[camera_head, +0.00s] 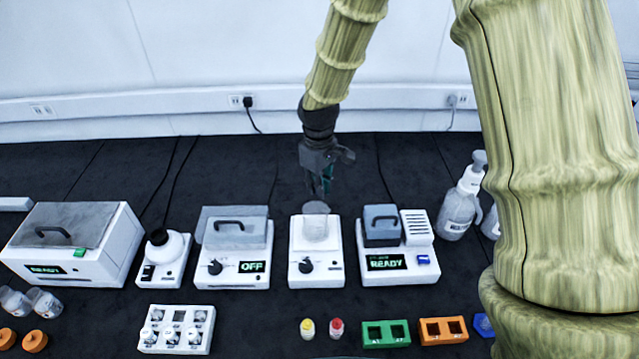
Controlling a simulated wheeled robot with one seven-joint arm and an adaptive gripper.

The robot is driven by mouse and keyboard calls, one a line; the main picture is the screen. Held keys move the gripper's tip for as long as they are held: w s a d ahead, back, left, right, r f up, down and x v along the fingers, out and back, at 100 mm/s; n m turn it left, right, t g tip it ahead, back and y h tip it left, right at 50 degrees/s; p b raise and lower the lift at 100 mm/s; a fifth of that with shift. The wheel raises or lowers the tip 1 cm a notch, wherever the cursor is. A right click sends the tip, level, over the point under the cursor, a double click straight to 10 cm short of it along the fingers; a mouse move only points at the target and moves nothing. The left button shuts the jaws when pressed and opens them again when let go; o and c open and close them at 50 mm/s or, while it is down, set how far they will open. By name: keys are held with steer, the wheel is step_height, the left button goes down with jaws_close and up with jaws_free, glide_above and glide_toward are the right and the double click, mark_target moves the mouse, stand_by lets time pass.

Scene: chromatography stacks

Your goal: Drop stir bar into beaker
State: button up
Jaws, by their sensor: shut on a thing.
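A clear beaker (316,228) stands on the white stirrer plate (317,271) in the middle of the bench. My gripper (321,190) points down just above and behind the beaker's mouth, with its tips close to the rim. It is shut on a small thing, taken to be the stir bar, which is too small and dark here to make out. I cannot tell whether the fingertips are directly over the opening or slightly behind it.
A device reading OFF (233,240) is left of the stirrer and one reading READY (388,262) is right. A wash bottle (462,205) stands farther right. A white vial rack (177,329), coloured vials (307,328) and a green block (386,334) lie in front.

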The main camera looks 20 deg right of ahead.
steer(key=shift+w+f, duration=0.15)
steer(key=o, duration=0.8)
step_height(320, 180, up, 12)
steer(key=shift+r, duration=0.1)
stand_by(0.5)
